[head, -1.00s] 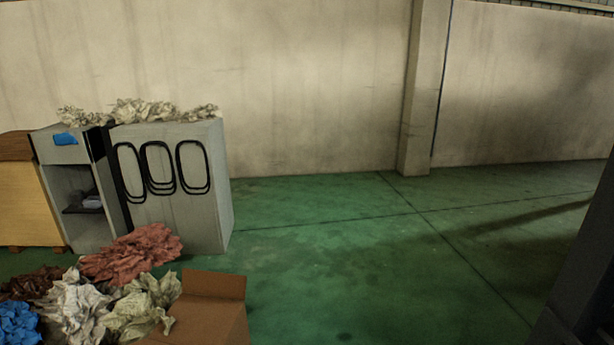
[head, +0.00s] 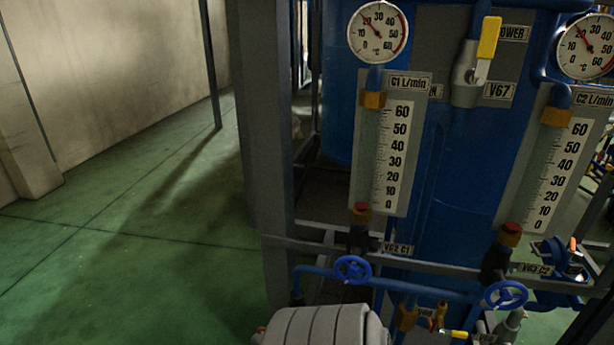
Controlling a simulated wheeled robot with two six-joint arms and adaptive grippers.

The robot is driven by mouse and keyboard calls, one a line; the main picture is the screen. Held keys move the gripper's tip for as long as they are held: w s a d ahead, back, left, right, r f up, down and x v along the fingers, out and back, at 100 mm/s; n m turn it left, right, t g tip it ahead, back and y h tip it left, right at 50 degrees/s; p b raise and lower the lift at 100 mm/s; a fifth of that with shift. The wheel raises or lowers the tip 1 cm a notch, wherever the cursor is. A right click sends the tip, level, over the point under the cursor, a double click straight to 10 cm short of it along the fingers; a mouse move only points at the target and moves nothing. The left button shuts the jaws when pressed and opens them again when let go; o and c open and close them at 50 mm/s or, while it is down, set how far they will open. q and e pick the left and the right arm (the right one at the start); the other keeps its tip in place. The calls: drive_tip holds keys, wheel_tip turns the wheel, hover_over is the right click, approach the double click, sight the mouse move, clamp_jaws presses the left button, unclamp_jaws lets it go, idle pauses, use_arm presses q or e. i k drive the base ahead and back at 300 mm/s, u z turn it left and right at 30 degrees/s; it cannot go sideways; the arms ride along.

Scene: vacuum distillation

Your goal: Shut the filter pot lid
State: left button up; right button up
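I cannot make out a filter pot or its lid in the head view. Neither of my grippers is in view. A large blue vessel (head: 452,160) stands behind a grey metal frame (head: 262,150) in the right half of the view. A grey ribbed rounded shape (head: 320,328) shows at the bottom edge, cut off by the picture, and I cannot tell what it is.
Two flow gauges, C1 (head: 392,150) and C2 (head: 556,175), hang on the frame below round dials. Blue handwheels (head: 353,269) sit on low pipes. A yellow-handled valve (head: 489,37) is at the top. Green floor (head: 150,220) at left is open.

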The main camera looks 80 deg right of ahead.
sight(545, 255)
drive_tip(key=z, duration=4.2)
drive_tip(key=i, duration=0.5)
drive_tip(key=u, duration=2.5)
drive_tip(key=k, duration=1.2)
drive_tip(key=z, duration=0.85)
drive_tip(key=i, duration=1)
